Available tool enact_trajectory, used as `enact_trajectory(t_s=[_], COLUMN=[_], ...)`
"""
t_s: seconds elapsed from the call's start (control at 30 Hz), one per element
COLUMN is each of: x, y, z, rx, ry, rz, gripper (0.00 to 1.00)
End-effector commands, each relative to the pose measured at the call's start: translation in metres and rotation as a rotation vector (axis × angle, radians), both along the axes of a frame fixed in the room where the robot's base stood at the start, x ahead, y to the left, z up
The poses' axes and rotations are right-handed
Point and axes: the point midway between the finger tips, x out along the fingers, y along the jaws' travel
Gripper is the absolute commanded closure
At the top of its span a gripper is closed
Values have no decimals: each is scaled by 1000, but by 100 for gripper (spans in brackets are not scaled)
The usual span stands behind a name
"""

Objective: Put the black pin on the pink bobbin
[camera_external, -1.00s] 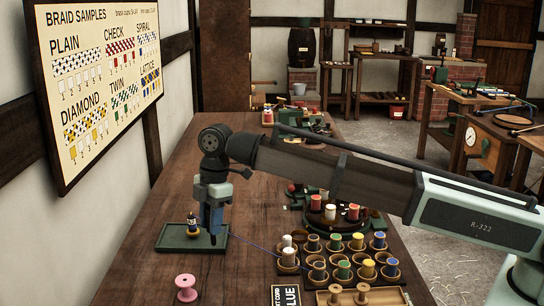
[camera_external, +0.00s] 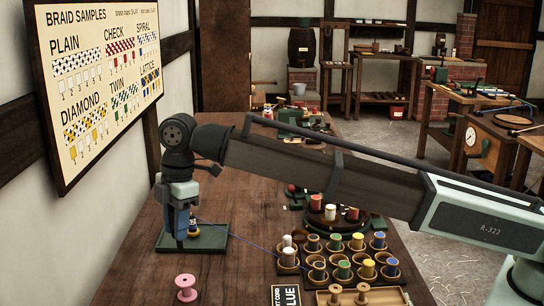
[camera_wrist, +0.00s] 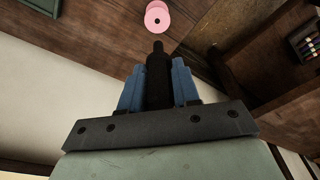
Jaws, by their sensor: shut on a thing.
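The pink bobbin (camera_external: 186,288) stands upright on the table in front of the green tray, in the external view. From above, it also shows at the top of the wrist view (camera_wrist: 157,17), with a dark hole in its middle. My gripper (camera_external: 181,232) is above the left part of the tray, behind the bobbin in the external view and apart from it. In the wrist view its blue fingers are shut on the black pin (camera_wrist: 158,75), whose narrow tip points toward the bobbin. In the external view I cannot clearly make out the pin.
The green tray (camera_external: 215,240) lies under my gripper, with a small spool (camera_external: 193,226) partly hidden behind the fingers. A blue cord (camera_external: 250,242) runs from there to a rack of coloured spools (camera_external: 345,258) at right. Bare table surrounds the pink bobbin. The wall is at left.

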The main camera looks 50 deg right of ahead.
Motion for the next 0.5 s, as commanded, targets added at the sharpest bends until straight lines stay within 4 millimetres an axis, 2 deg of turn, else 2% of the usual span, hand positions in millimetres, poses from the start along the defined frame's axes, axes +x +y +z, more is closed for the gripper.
enact_trajectory(t_s=[0.2,0.5], x=[-1,0], y=[-1,-1], z=[-36,-61], rx=[0,0], ry=[0,0], rz=[1,1], gripper=[100,100])
